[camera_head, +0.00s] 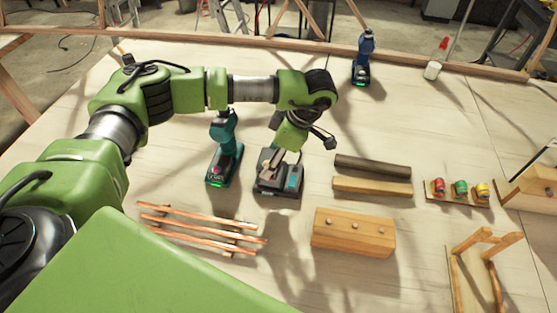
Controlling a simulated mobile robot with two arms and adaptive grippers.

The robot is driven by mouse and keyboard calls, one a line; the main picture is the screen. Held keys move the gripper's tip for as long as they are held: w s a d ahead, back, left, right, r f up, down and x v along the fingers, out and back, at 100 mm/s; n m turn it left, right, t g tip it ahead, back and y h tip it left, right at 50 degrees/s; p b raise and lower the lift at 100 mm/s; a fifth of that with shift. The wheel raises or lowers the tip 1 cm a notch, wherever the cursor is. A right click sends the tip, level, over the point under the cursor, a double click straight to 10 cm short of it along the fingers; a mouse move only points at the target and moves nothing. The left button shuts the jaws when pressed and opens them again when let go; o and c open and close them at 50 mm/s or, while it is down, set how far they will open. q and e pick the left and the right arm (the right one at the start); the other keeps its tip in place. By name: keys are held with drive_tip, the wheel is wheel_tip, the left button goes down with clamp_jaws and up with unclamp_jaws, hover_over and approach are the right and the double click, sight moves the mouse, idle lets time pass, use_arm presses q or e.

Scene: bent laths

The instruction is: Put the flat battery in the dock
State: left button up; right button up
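My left arm comes in from the left and bends down over a black block with teal parts (279,187), which looks like the dock. My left gripper (279,161) is small and partly hidden by its own wrist; its fingers reach down at the block's top. I cannot tell whether they touch it or hold anything. A blue drill (363,58) with a green light stands at the back. Which battery is flat is not certain. My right gripper is not in view.
Copper-coloured rods (200,225) lie on supports in front. A wooden block (352,234) and two bars (372,187) lie right of the dock. Coloured items (460,188) sit on a rack further right. The back middle table is clear.

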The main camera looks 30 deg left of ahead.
use_arm(q)
drive_tip(key=w+f+b, duration=0.1)
drive_tip(key=w+a+f+b, duration=0.1)
drive_tip(key=f, duration=0.1)
drive_tip(key=shift+f+b, duration=0.1)
drive_tip(key=shift+b, duration=0.2)
drive_tip(key=shift+w+d+f+b, duration=0.1)
drive_tip(key=shift+w+f+b, duration=0.3)
drive_tip(key=shift+f+b, duration=0.1)
drive_tip(key=shift+s+f, duration=0.1)
drive_tip(key=shift+f, duration=0.05)
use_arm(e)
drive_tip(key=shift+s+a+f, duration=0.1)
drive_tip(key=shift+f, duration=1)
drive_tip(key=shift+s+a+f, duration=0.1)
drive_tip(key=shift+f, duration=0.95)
use_arm(q)
drive_tip(key=shift+b, duration=0.4)
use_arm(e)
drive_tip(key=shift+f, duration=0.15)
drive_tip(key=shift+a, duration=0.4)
use_arm(q)
drive_tip(key=shift+f+b, duration=0.5)
drive_tip(key=shift+f, duration=0.05)
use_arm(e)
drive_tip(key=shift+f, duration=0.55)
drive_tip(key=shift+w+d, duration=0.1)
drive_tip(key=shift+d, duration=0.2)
